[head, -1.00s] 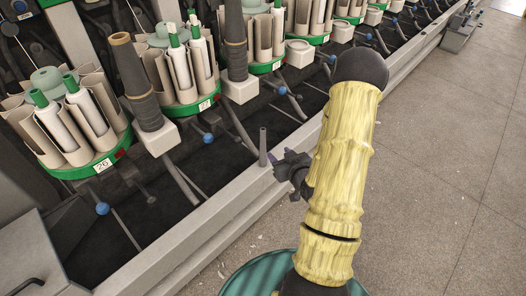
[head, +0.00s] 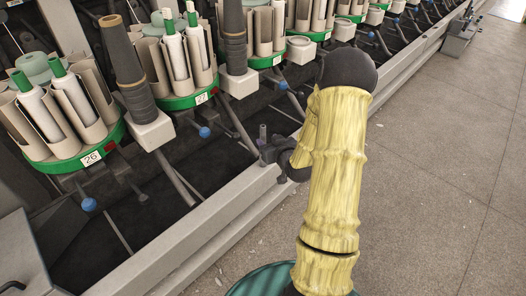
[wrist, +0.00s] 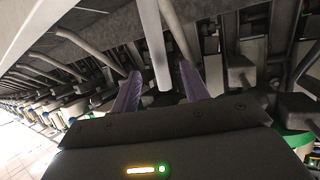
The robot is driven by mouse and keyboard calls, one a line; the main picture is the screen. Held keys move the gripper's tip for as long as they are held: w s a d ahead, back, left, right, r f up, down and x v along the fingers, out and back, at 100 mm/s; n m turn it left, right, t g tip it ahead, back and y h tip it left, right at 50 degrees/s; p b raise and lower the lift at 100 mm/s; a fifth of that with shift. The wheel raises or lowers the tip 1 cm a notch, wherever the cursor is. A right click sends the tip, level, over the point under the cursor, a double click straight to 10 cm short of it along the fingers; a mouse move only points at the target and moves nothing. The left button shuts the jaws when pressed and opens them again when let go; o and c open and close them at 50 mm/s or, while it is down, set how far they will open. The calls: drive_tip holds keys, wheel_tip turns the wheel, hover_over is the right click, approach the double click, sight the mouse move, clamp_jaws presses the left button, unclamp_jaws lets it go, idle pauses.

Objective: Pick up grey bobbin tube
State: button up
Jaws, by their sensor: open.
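The grey bobbin tube (wrist: 152,45) is a slim, plain tube in the wrist view. It runs down from the top edge and ends between the two purple fingers of my gripper (wrist: 161,85). The fingers are apart, with a gap on each side of the tube. In the head view my gripper (head: 273,150) is at the machine's front rail, partly hidden by my yellow-sleeved arm. There the tube is mostly hidden by the gripper, and I cannot tell it clearly from a finger.
The long grey front rail (head: 215,213) of the winder runs diagonally. Behind it are green round magazines (head: 75,160) with white bobbins, and dark cones on grey blocks (head: 150,131). Thin bars with blue knobs (head: 204,132) stick out near the rail. The floor (head: 440,180) at right is clear.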

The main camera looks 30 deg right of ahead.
sight(264, 138)
drive_tip(key=shift+x, duration=1.35)
drive_tip(key=shift+w+f+b, duration=0.4)
drive_tip(key=shift+b, duration=0.3)
drive_tip(key=b+x, duration=0.2)
drive_tip(key=x, duration=0.1)
drive_tip(key=shift+f, duration=0.25)
drive_tip(key=shift+w, duration=0.5)
drive_tip(key=shift+c, duration=0.5)
clamp_jaws()
